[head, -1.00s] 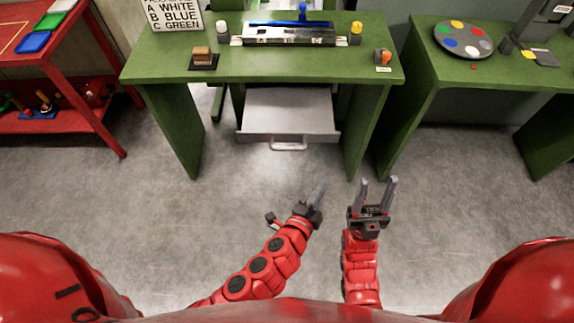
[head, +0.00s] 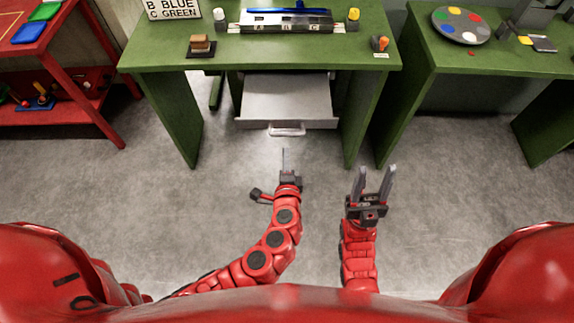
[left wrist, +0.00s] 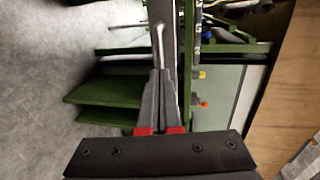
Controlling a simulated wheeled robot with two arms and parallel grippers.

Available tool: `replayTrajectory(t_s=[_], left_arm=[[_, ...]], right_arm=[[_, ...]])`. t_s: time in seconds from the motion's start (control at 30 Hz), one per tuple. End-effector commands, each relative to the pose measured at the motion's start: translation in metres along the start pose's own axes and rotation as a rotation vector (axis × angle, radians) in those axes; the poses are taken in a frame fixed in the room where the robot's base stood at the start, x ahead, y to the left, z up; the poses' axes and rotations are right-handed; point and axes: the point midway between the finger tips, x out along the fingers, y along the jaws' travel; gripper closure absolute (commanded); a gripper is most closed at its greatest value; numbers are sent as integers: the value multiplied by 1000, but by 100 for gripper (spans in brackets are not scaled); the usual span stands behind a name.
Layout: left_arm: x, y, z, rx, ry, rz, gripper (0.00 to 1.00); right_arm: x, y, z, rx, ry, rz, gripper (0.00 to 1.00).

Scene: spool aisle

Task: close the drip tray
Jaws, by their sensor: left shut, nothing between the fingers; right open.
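The drip tray (head: 287,97) is a grey drawer pulled out from under the green middle table, with a pale handle (head: 287,130) on its front. My left gripper (head: 284,153) is shut and empty, pointing at the tray front just short of the handle, with a small gap of floor showing between. In the left wrist view, the shut fingers (left wrist: 159,75) point toward the handle (left wrist: 160,43), which appears just beyond the tips; I cannot tell there if they touch. My right gripper (head: 375,175) is open and empty, to the right, over the floor.
The green table's (head: 145,58) legs stand on both sides of the tray. Its top holds a long grey device (head: 287,21) and small items. A red shelf (head: 75,75) is at the left, and another green table (head: 425,55) at the right. The floor in front is clear.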

Motion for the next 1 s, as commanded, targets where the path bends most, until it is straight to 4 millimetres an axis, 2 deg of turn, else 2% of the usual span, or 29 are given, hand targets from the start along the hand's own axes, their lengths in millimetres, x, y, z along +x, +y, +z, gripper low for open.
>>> replayTrajectory(t_s=[0.1,0.3,0.5,0.87,1.0], left_arm=[[22,-3,0,-1,-4,0,100],[45,-2,-1,-2,0,0,100],[54,0,-1,-3,3,0,100],[55,0,-1,-2,4,0,100],[63,-1,-1,-2,3,-1,100]], right_arm=[[9,0,-1,0,0,0,50],[14,1,-2,0,0,0,50],[15,1,-3,0,0,0,50],[15,1,-2,0,0,0,50],[11,1,-2,0,0,0,50]])
